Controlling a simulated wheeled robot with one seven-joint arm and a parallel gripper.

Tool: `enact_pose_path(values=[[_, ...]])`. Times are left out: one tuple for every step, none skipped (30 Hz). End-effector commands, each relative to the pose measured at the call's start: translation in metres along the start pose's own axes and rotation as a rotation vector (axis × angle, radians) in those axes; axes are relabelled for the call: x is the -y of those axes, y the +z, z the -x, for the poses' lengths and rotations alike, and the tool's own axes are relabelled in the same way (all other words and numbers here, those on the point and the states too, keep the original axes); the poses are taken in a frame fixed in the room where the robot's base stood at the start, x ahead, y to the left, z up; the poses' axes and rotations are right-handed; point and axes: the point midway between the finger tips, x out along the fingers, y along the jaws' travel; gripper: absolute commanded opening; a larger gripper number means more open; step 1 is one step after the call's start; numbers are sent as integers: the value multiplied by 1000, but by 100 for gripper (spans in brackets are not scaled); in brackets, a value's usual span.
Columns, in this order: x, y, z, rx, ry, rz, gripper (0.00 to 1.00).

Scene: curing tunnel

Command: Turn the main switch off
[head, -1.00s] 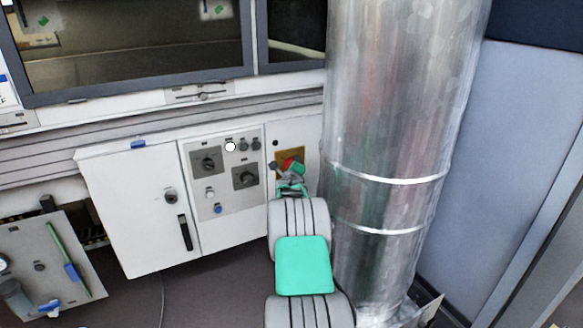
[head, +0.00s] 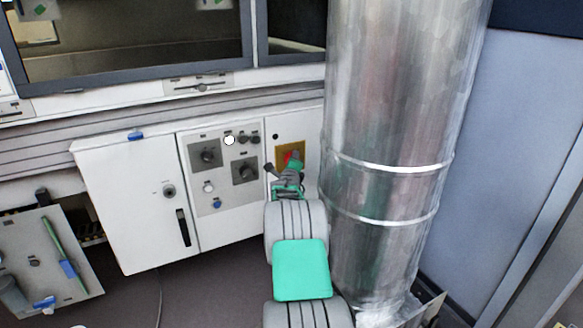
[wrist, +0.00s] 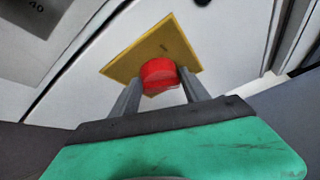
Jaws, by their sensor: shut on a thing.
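The main switch is a red rotary knob (wrist: 159,75) on a yellow plate (wrist: 124,66), seen close in the wrist view. In the head view the yellow plate (head: 281,147) is on the right panel of the white cabinet, and part of the red knob (head: 288,156) shows past my gripper. My gripper (wrist: 158,88) has one finger on each side of the knob and is shut on it. In the wrist view the plate looks tilted against the gripper. The fingers hide the knob's lower sides.
A thick metal duct (head: 385,130) stands close to the right of the switch and my arm. A grey panel (head: 222,170) with black knobs and buttons is to the left. A white cabinet door (head: 135,205) with a black handle is further left.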

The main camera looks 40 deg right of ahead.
Motion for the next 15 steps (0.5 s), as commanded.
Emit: enact_pose_path(values=[[-6, -3, -1, 4, -23, 30, 13], [-6, -3, -1, 7, -36, 52, 13], [-6, -3, -1, 10, -54, 83, 13], [-6, -3, -1, 12, -68, 106, 13], [-6, -3, -1, 15, -82, 130, 13], [-6, -3, -1, 18, -100, 162, 13], [-6, -3, -1, 21, -115, 186, 13], [-6, -3, -1, 24, -129, 210, 13], [-5, -4, -1, 28, -148, 242, 13], [-5, -4, -2, 30, -162, 266, 13], [-5, -4, -2, 32, -176, 291, 13], [-4, -4, -2, 36, -195, 323, 13], [-4, -5, -2, 38, -208, 346, 13], [-4, -5, -2, 41, -222, 369, 13], [-4, -6, -2, 44, -242, 400, 13]])
